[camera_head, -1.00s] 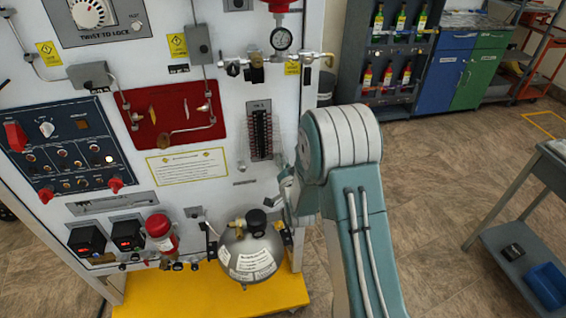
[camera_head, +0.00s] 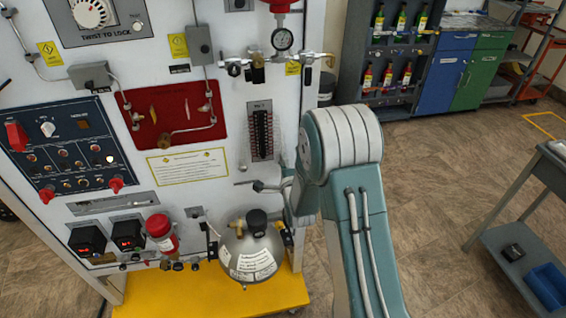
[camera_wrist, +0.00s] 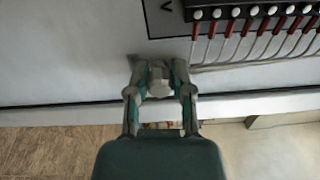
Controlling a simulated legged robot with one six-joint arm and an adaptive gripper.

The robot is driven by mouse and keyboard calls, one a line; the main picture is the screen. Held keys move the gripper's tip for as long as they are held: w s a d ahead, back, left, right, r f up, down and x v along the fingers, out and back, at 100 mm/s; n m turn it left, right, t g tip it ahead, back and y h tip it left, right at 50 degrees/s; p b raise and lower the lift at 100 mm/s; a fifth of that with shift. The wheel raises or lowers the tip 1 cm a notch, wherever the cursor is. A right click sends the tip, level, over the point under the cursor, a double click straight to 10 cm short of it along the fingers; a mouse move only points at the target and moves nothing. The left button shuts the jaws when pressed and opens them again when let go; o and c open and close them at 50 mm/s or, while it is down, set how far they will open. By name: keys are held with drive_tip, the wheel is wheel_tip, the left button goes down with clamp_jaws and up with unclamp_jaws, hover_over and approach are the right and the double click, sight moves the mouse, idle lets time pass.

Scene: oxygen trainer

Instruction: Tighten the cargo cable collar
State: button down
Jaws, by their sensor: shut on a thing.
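A small pale grey rounded piece (camera_wrist: 160,82), probably the cable collar, sits between my fingertips in the wrist view. My gripper (camera_wrist: 159,72) is shut on it, one finger at each side. A grey cable (camera_wrist: 250,63) runs along the panel to the right of the fingers. In the head view my gripper (camera_head: 259,186) is at the panel's right side, just below the terminal strip (camera_head: 261,132). A thin grey rod or cable end (camera_head: 243,183) shows to its left. The collar itself is too small to tell apart there, and my arm hides part of the area.
The white panel (camera_head: 225,110) carries gauges, switches and pipes. A round metal tank (camera_head: 250,262) stands below my gripper on the yellow base (camera_head: 205,292). In the wrist view, red and white wires (camera_wrist: 228,38) hang close at upper right. Open floor lies right of my arm.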

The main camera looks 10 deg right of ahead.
drive_tip(key=shift+s+f+m, duration=0.1)
drive_tip(key=shift+f+m, duration=0.15)
drive_tip(key=shift+m, duration=0.85)
drive_tip(key=shift+c, duration=2.4)
unclamp_jaws()
drive_tip(key=shift+f, duration=0.1)
drive_tip(key=shift+d, duration=0.1)
drive_tip(key=shift+r, duration=0.2)
drive_tip(key=s, duration=1.1)
drive_tip(key=shift+s, duration=0.4)
